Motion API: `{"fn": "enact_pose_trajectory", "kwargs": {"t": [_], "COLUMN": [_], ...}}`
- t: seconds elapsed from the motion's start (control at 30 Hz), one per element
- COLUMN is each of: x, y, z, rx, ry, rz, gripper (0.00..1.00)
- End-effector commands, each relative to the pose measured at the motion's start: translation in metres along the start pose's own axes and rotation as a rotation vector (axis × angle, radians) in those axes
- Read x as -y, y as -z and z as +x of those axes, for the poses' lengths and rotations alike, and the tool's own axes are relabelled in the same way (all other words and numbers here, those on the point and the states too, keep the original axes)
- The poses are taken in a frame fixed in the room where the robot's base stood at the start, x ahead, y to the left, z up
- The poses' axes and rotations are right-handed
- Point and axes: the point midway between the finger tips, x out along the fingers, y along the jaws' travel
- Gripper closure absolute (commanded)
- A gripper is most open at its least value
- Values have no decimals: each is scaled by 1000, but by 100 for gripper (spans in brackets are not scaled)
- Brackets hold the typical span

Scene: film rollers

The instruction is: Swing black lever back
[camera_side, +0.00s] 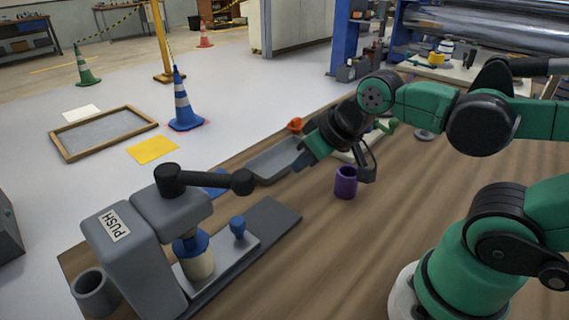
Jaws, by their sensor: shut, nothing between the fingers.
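The black lever (205,181) sits on top of a grey press marked PUSH (122,255) at the lower left. The lever lies level and points right, with a round black knob (242,182) at its end. Below the press head is a blue-topped cream cylinder (197,262). My gripper (301,163) is up and to the right of the knob, apart from it, over the grey tray area. Its fingers look shut and empty.
A purple cup (346,182) stands on the wooden table right of my gripper. A grey tray (272,160) lies behind the lever, with an orange object (295,125) near it. A blue knob (238,226) stands on the grey base. The table's front middle is clear.

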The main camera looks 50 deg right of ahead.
Motion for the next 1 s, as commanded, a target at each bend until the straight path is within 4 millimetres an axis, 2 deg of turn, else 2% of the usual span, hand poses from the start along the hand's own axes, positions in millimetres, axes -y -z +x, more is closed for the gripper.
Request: {"fn": "enact_pose_trajectory", "kwargs": {"t": [0.07, 0.23, 0.3, 0.33, 0.77, 1.0], "x": [0, 0, 0, 0, 0, 43], "y": [0, 5, 12, 16, 96, 101], "z": [0, -6, -16, -23, -133, -130], "rx": [0, 0, 0, 0, 0, 245], "ry": [0, 0, 0, 0, 0, 134], "rz": [0, 0, 0, 0, 0, -240], "gripper": [100, 55, 35, 28, 28, 28]}}
